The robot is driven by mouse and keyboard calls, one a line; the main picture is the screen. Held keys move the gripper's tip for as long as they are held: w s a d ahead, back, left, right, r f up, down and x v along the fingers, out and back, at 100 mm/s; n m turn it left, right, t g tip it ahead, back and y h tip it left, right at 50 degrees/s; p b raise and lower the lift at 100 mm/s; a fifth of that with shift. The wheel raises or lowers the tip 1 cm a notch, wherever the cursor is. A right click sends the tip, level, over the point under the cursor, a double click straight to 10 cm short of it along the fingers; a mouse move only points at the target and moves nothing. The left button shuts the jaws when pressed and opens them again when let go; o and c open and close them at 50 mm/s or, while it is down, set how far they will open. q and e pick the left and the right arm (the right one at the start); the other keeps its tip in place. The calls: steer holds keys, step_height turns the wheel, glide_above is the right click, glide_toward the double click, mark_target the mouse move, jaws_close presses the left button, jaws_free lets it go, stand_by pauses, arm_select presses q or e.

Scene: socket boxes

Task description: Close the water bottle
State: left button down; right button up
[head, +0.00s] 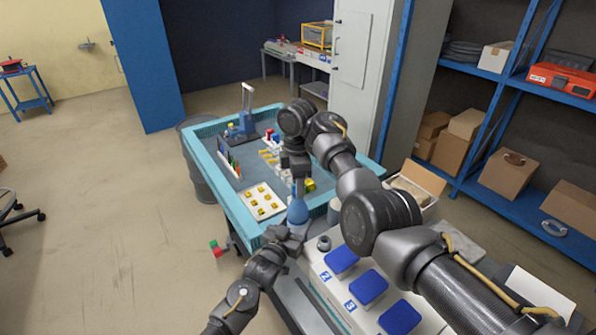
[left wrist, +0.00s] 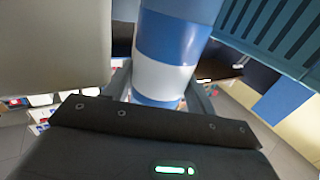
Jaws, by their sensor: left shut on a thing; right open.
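The water bottle (head: 298,212) stands roughly upright in the head view, blue, near the front edge of the teal-rimmed table. My left gripper (head: 288,234) is shut on its lower part. In the left wrist view the bottle (left wrist: 170,65) shows blue and white bands between the fingers of my left gripper (left wrist: 160,92). My right gripper (head: 298,182) is open, pointing down directly above the bottle, around or close to its top; I cannot tell whether it touches. The bottle's mouth and any cap on it cannot be made out there.
The table (head: 228,208) holds a white tray with yellow pieces (head: 262,202) and small coloured parts. A white unit with blue lids (head: 368,287) and a small dark round object (head: 324,243) stands front right. Blue shelves (head: 480,183) with boxes stand at right. Floor at left is open.

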steer(key=shift+f, duration=0.65)
steer(key=shift+c, duration=0.5)
jaws_close()
steer(key=m, duration=0.3)
steer(key=shift+o, duration=0.8)
jaws_free()
